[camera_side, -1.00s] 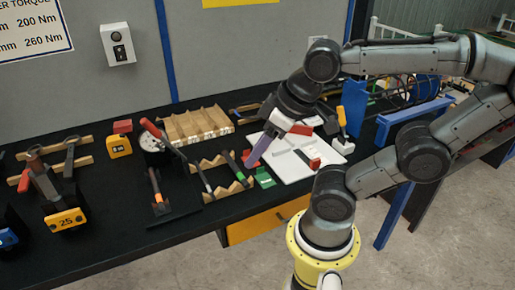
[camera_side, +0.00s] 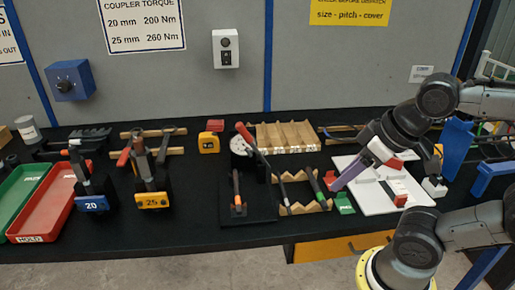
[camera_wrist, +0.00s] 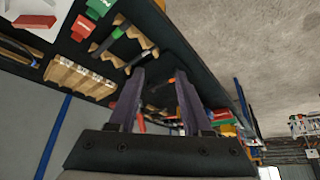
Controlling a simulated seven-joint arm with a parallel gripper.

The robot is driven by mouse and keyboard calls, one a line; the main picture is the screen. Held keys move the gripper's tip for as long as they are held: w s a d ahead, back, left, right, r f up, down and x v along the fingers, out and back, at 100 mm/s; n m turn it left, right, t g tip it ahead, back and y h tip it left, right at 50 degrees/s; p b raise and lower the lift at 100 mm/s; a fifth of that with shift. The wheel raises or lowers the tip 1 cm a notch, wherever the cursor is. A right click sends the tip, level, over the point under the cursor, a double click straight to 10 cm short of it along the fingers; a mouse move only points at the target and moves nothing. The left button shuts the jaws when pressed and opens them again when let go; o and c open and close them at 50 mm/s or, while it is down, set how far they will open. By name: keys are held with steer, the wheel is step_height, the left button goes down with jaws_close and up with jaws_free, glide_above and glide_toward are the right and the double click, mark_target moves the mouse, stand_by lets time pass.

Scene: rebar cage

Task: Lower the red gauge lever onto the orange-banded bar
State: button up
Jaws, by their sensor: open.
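The gauge lever (camera_side: 245,134) has a red handle and slants up over a white round dial (camera_side: 239,146) on a black base plate (camera_side: 262,213). A dark bar (camera_side: 236,184) with an orange band stands or lies on that plate, below and apart from the lever handle. My gripper (camera_side: 336,184), with purple fingers, is to the right of the gauge, over the white board's left edge. Its fingertips are close to a small red block and a green block. In the wrist view the fingers (camera_wrist: 156,88) are apart with nothing clearly held between them.
A wooden V-notched rack (camera_side: 305,208) holding dark bars stands between the gauge and my gripper. A ridged wooden block (camera_side: 285,137) is behind it. A green block (camera_side: 344,203) and white board (camera_side: 385,205) lie at right. Two clamp stands, 20 (camera_side: 93,203) and 25 (camera_side: 152,200), are left.

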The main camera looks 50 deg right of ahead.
steer(key=shift+a, duration=0.1)
steer(key=c, duration=0.3)
steer(key=shift+m+y, duration=0.5)
steer(key=shift+m, duration=0.1)
steer(key=w+r, duration=0.1)
steer(key=r, duration=0.1)
steer(key=w+r, duration=0.2)
steer(key=w+a+r, duration=0.1)
steer(key=r, duration=0.1)
steer(key=shift+w+r, duration=0.15)
steer(key=shift+r, duration=0.1)
jaws_close()
steer(key=w+d+r+m, duration=0.2)
steer(key=w+d+m, duration=0.1)
steer(key=w+d, duration=0.4)
steer(key=w+d+r+m, duration=0.2)
steer(key=w+d+r, duration=0.15)
steer(key=w, duration=0.65)
steer(key=shift+s+a+x, duration=0.1)
steer(key=shift+a+x, duration=0.3)
steer(key=shift+x, duration=1.8)
steer(key=shift+s+a+x, duration=0.1)
steer(key=shift+a+x, duration=0.25)
steer(key=shift+x, duration=1.85)
steer(key=shift+s+a+x, duration=0.1)
steer(key=shift+a+x, duration=0.3)
steer(key=shift+x, duration=1.8)
